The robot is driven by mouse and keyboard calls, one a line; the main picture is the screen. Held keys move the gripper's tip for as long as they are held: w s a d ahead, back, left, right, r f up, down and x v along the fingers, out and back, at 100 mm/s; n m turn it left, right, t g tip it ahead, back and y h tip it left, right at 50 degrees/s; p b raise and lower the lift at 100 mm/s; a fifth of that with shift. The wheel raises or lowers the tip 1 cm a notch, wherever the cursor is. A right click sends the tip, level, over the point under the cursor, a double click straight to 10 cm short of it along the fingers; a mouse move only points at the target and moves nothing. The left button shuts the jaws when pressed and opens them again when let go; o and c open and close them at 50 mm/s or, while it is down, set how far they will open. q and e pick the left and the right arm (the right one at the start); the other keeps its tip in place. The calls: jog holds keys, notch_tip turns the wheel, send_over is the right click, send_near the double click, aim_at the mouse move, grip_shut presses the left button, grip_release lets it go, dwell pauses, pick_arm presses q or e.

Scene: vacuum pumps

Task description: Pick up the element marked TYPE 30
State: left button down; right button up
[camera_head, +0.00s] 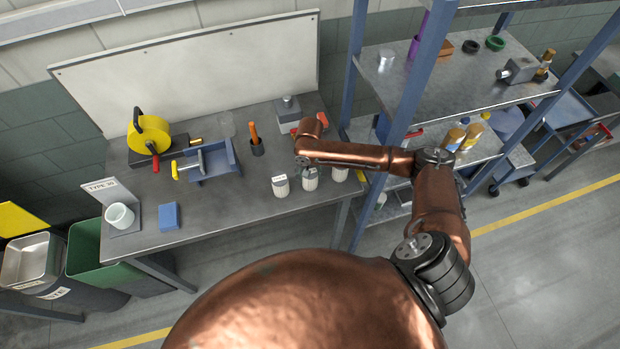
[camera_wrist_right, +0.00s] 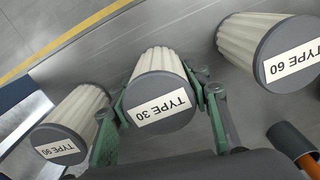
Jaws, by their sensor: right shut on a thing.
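The element marked TYPE 30 (camera_wrist_right: 158,88) is a white pleated cylinder with a dark grey end cap and a label. It is the middle of three similar elements on the workbench, and in the head view (camera_head: 310,183) it stands close to its neighbours. My right gripper (camera_head: 308,169) is at its top. In the right wrist view, the green fingers (camera_wrist_right: 163,100) are shut on both sides of it. Whether it is clear of the bench is hard to tell. My left gripper is not in view.
The other elements, apparently TYPE 60 (camera_wrist_right: 273,45) and TYPE 90 (camera_wrist_right: 68,130), stand on either side of the held one. An orange-handled tool in a dark holder (camera_head: 257,148) is behind. A blue-posted shelf (camera_head: 400,110) rises to the right. The bench's front centre (camera_head: 225,212) is free.

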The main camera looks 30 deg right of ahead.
jog(key=c, duration=0.5)
jog(key=shift+o, duration=0.2)
